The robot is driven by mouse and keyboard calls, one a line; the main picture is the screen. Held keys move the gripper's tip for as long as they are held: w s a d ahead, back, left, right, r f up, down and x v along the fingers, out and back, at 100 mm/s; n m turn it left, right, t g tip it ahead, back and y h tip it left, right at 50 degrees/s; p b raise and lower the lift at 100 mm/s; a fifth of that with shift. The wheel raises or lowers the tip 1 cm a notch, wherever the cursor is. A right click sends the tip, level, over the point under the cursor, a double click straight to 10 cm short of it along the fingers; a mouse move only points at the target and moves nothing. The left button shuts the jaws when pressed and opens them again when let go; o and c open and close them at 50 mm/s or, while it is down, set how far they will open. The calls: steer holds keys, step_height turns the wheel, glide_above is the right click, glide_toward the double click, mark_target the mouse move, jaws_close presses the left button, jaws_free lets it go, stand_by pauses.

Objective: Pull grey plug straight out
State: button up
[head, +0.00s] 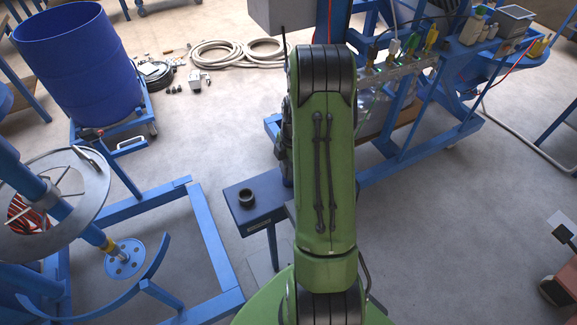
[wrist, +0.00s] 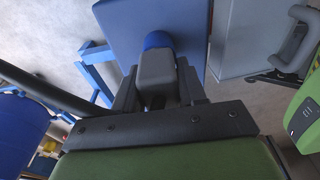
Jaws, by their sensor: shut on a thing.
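In the wrist view the grey plug (wrist: 155,68) is a blocky grey body at the centre. My gripper (wrist: 158,84) is shut on it, with one dark finger on each side. A round blue collar (wrist: 158,40) shows at the plug's far end, against a flat blue panel (wrist: 124,22). I cannot tell how deep the plug sits there. In the head view my green arm hides the gripper and the plug.
A blue workbench frame (head: 405,160) with bottles is at right. A blue drum (head: 80,62) and hose coils (head: 235,52) lie behind. Grey floor is open at right.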

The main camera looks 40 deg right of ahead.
steer(key=o, duration=0.4)
steer(key=c, duration=0.5)
steer(key=shift+r+p, duration=2)
steer(key=shift+r, duration=1.05)
steer(key=shift+c, duration=0.2)
steer(key=shift+r+p, duration=1.35)
steer(key=shift+r, duration=0.7)
steer(key=shift+f, duration=0.1)
